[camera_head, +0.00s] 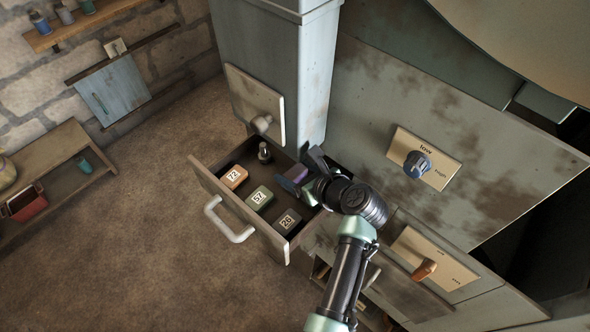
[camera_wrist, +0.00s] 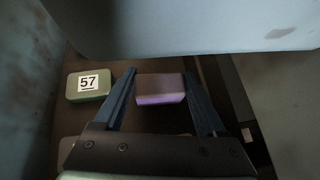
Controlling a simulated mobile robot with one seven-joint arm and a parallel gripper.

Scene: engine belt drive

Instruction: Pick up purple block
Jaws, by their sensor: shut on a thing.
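The purple block (camera_head: 297,172) is at the back right of the open drawer, partly hidden by my gripper (camera_head: 303,180) in the head view. In the wrist view the purple block (camera_wrist: 160,89) sits between the two blue fingers of my gripper (camera_wrist: 161,88), which is shut on it. The frames do not clearly show whether the block is raised off the drawer floor.
The drawer (camera_head: 215,185) also holds an orange block marked 73 (camera_head: 234,176), a green block marked 57 (camera_head: 260,198), a dark block marked 20 (camera_head: 287,221) and a small dark metal object (camera_head: 264,152). A grey column (camera_head: 270,70) rises close behind.

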